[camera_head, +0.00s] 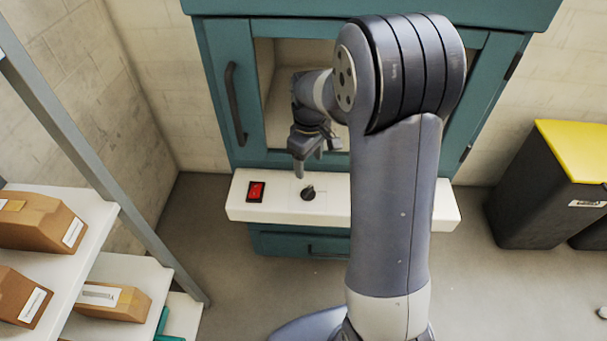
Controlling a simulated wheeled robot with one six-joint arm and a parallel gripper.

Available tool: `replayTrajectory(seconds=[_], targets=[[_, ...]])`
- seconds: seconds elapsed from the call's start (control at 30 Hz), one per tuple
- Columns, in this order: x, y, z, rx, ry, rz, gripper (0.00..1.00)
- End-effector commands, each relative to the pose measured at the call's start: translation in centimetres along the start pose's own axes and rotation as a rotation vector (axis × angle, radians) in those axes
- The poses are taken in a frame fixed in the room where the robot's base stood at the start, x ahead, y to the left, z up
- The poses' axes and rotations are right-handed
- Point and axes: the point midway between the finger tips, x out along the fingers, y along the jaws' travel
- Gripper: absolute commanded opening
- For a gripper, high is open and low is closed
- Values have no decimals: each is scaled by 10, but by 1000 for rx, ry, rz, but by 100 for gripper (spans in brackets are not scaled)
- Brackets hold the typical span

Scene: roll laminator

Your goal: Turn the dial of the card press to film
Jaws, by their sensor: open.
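The card press (222,75) is a teal cabinet with a window in its front and a white control ledge (345,205) below. A small black dial (308,193) sits on the ledge, with a red rocker switch (257,191) to its left. The dial's pointer direction and its markings are too small to read. My gripper (308,170) is open and empty, with its fingers pointing down just above and behind the dial, apart from it as far as I can tell. My arm hides the right part of the press and ledge.
A shelf rack (75,215) with several cardboard boxes (35,220) stands at the left. A black bin with a yellow lid (575,150) stands at the right. A dark vertical handle (235,103) is on the press's left side. The floor in front is mostly clear.

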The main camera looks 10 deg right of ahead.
Motion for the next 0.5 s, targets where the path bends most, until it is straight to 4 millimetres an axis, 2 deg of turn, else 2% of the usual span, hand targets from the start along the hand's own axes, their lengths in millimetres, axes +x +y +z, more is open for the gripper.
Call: replayTrajectory(seconds=[0.17, 0.5], targets=[[17, 1, -1, -7, -3, -3, 62], [80, 0, -1, -4, -3, -3, 62]])
